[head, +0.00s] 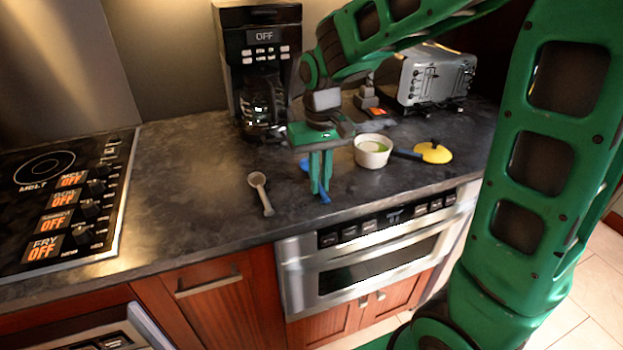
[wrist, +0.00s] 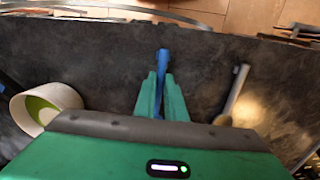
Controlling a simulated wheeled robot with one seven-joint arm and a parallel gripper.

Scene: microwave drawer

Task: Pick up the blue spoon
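The blue spoon (wrist: 163,60) lies between my gripper's two green fingers in the wrist view, its blue handle end pointing toward the counter's front edge. In the head view the handle end (head: 325,198) shows just below the fingertips, and a bit of blue shows left of the fingers. My gripper (head: 320,188) points down at the counter, its fingers close together on the handle. In the wrist view my gripper (wrist: 162,78) hides the spoon's other end. I cannot tell any gap between spoon and counter.
A grey spoon (head: 261,193) lies to the left. A white bowl (head: 372,158) with something green inside and a yellow-lidded item (head: 433,152) stand right. A coffee maker (head: 262,70) and a toaster (head: 436,76) are behind. The stovetop (head: 60,200) is far left.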

